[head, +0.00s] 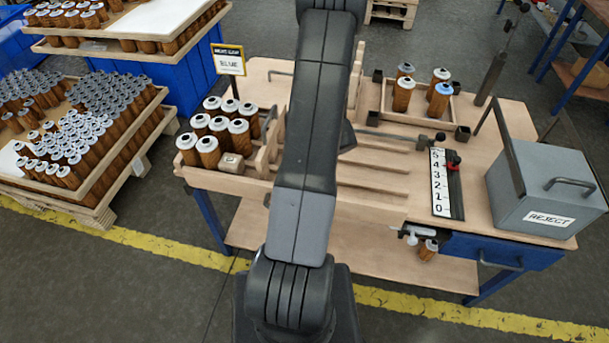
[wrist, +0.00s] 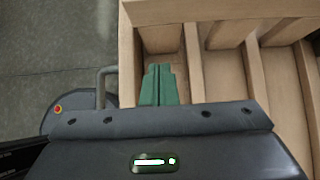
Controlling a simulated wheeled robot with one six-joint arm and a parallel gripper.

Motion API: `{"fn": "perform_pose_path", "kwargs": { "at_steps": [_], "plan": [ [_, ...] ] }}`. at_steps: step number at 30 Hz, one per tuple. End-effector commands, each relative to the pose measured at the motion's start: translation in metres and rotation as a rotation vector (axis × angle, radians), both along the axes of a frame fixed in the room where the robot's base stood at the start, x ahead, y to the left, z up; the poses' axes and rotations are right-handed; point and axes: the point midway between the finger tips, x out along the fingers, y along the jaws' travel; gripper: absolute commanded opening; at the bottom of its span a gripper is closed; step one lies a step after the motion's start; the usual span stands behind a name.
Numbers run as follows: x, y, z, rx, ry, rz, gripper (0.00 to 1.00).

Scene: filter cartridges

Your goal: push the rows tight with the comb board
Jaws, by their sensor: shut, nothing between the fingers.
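Several brown filter cartridges with pale caps (head: 208,146) stand upright in rows at the left end of a wooden lane tray (head: 372,204). A pale upright wooden piece with gaps, likely the comb board (head: 268,149), stands just right of them; my arm hides part of that area. A small wooden block (head: 231,163) sits at the front of the rows. In the wrist view, my gripper (wrist: 158,70) has its green fingers together, empty, over a corner of the wooden frame with lanes (wrist: 228,80). My gripper is hidden behind my arm in the head view.
A numbered scale (head: 441,183) and a grey REJECT box (head: 545,190) are on the right. A sign (head: 228,60) stands behind the rows. A loaded pallet (head: 85,150) is at left.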

Motion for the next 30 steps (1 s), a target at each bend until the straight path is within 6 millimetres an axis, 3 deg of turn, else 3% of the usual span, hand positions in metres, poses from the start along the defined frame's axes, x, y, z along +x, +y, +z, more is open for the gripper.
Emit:
{"fn": "perform_pose_path", "kwargs": {
  "at_steps": [3, 9, 23, 30],
  "plan": [
    [0.006, 0.018, 0.005, 0.001, -0.002, 0.004, 0.00],
    [0.011, 0.033, 0.003, 0.000, -0.002, 0.002, 0.00],
    [0.013, 0.039, 0.002, 0.000, -0.004, 0.004, 0.00],
    [0.026, 0.078, 0.001, 0.000, -0.005, 0.006, 0.00]
  ]
}}
